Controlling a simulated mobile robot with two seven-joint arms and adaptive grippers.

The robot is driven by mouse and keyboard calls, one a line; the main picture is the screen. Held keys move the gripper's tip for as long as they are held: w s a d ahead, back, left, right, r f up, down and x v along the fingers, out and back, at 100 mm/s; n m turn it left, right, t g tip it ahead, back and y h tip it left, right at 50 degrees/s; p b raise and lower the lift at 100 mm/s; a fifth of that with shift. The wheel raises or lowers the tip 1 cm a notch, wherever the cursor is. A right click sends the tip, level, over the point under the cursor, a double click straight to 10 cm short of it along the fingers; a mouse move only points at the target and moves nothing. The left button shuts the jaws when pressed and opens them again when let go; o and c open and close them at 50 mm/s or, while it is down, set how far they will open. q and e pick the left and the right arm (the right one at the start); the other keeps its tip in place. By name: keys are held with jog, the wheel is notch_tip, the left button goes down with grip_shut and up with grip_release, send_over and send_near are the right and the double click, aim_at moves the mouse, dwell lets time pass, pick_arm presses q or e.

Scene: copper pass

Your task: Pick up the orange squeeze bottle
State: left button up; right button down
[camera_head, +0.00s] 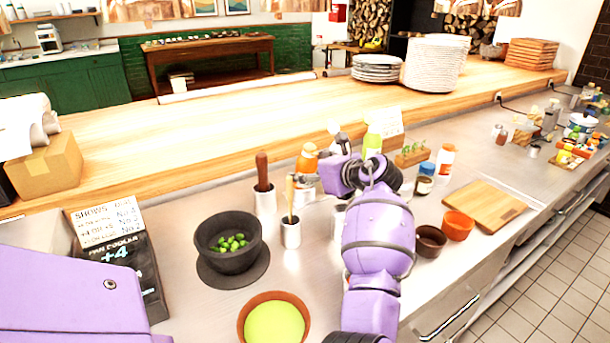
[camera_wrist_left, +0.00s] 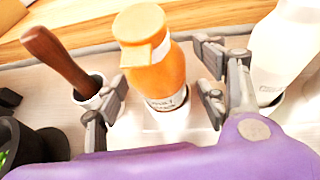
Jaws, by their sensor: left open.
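The orange squeeze bottle (camera_head: 307,159) stands upright at the back of the steel counter, partly hidden by my left gripper (camera_head: 338,172). In the left wrist view, the orange bottle (camera_wrist_left: 152,68) has an orange cap and a pale label low on its body. My left gripper (camera_wrist_left: 163,88) is open, with one finger on each side of the bottle. A gap shows on both sides of the bottle. My right gripper is not in view.
A wooden-handled tool (camera_wrist_left: 58,58) in a metal holder stands close left of the bottle. A white bottle (camera_wrist_left: 288,50) stands close right. A dark mortar (camera_head: 228,245) and an orange-rimmed bowl (camera_head: 274,318) are nearer. The raised wooden counter (camera_head: 230,125) runs behind.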

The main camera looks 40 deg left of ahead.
aim_at(305, 159)
pick_arm(q)
jog(key=shift+x, duration=0.85)
jog(key=shift+c, duration=0.5)
jog(key=c, duration=1.4)
jog(key=shift+c, duration=0.5)
jog(key=shift+r, duration=0.55)
notch_tip(305, 159, up, 2)
jog(key=shift+r, duration=0.15)
jog(key=s+d+r+p, duration=0.2)
jog(key=s+d+r, duration=0.6)
jog(key=d, duration=0.3)
jog(key=shift+d+r, duration=0.3)
jog(key=shift+r, duration=0.55)
